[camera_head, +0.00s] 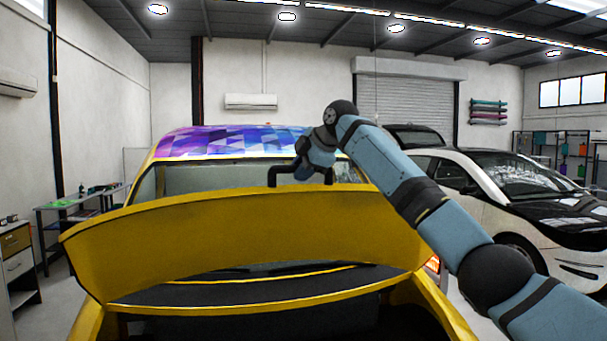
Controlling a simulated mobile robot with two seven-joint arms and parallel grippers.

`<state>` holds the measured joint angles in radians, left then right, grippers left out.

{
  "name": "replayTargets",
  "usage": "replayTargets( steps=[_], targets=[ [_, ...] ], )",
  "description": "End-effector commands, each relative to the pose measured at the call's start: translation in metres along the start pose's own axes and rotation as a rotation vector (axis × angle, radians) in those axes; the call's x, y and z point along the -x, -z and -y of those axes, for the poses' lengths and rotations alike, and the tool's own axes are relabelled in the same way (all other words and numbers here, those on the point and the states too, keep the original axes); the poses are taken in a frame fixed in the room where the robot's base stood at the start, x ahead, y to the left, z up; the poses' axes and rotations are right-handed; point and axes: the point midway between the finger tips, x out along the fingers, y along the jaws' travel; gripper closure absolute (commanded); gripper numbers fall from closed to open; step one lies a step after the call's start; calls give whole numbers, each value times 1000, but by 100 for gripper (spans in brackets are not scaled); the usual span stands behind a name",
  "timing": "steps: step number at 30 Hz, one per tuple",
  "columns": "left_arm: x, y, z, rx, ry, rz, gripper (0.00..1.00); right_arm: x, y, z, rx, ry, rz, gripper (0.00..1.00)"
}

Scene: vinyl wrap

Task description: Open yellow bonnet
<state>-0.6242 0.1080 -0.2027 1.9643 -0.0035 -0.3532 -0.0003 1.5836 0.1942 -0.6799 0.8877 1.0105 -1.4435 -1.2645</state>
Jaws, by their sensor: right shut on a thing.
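The yellow bonnet (250,233) of the car in front of me is raised, with its wide panel tilted up and the dark engine bay (345,322) showing below it. My right arm reaches in from the lower right, over the right side of the bonnet. My left gripper is not in view.
The car's windscreen and purple-blue patterned roof (235,141) are behind the bonnet. A white and black car (500,190) stands at the right. A workbench (75,208) and a drawer cabinet (17,262) stand at the left. Open floor lies between cabinet and car.

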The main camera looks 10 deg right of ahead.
Motion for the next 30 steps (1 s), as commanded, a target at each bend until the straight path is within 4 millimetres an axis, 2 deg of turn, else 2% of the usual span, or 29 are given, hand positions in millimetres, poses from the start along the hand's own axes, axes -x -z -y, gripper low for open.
replayTargets(
  steps=[1, 9, 10, 12, 20, 30],
  targets=[
    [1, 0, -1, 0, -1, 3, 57, 12, 1, -10, 3, -32, 1, 100],
    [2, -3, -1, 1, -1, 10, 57, 16, 1, -13, 2, -39, 1, 100],
    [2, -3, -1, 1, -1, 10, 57, 16, 0, -13, 2, -39, 1, 66],
    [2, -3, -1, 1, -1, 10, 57, 16, 1, -13, 2, -39, 0, 52],
    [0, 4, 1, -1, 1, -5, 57, 13, 1, -10, 1, -32, 0, 52],
    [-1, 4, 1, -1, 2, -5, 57, 10, 1, -9, 1, -27, 0, 52]
  ],
)
